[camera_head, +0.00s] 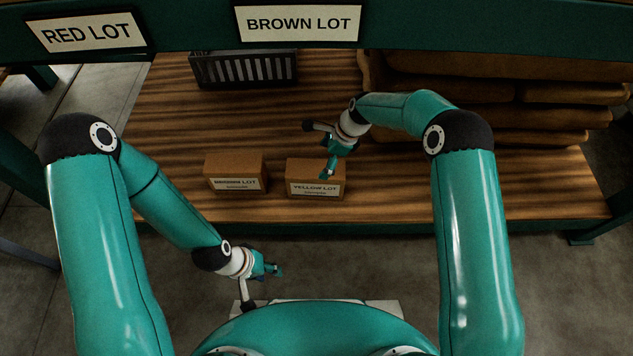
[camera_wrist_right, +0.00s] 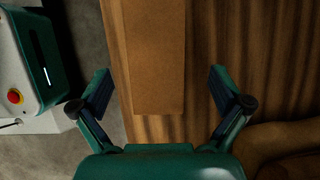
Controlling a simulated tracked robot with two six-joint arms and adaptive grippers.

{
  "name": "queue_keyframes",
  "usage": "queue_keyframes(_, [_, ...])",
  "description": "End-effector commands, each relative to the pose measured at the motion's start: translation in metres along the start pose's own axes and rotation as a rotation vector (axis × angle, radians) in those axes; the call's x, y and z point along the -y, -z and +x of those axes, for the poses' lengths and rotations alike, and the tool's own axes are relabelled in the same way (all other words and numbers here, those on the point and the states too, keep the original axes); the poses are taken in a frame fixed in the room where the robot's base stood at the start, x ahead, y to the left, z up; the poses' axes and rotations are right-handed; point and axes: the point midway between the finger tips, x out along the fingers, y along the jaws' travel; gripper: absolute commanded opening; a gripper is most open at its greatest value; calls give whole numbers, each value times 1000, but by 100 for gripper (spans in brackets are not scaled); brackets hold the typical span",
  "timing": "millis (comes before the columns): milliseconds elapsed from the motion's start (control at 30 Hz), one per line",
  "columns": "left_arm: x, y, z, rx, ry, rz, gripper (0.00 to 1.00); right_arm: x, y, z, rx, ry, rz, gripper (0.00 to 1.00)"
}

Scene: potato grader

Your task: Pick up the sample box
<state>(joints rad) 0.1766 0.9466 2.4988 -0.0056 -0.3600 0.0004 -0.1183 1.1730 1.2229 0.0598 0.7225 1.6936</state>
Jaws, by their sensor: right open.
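Two brown cardboard boxes stand side by side near the front edge of the wooden table. The left box (camera_head: 236,172) is labelled BROWN LOT and the right box (camera_head: 316,190) is labelled YELLOW LOT. My right gripper (camera_head: 329,169) is over the YELLOW LOT box and hides part of its top. In the right wrist view my right gripper (camera_wrist_right: 160,90) is open, with a box's plain brown top (camera_wrist_right: 156,55) between its spread fingers in the picture. I see no contact. My left gripper (camera_head: 274,270) is low, in front of the table, away from both boxes; its opening is too small to judge.
The wooden table (camera_head: 165,115) has bare room left of the boxes. A dark slatted crate (camera_head: 245,69) stands at the back under the BROWN LOT sign (camera_head: 298,23). Stacked brown sacks (camera_head: 480,90) fill the back right. A RED LOT sign (camera_head: 87,33) hangs at upper left.

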Motion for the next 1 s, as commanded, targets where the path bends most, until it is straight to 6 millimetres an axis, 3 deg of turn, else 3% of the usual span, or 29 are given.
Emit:
queue_keyframes(100, [3, 0, 8, 0, 0, 0, 40, 0, 1, 24, 0, -1, 0, 100])
queue_keyframes(433, [6, 0, 15, 0, 0, 0, 40, -1, 1, 46, 0, 0, 0, 100])
queue_keyframes(700, [12, 0, 32, 0, 0, 0, 40, -5, 2, 83, 0, 0, -1, 100])
queue_keyframes(1000, [12, 0, 33, 0, 0, 0, 40, -5, 1, 90, 1, 2, 0, 100])
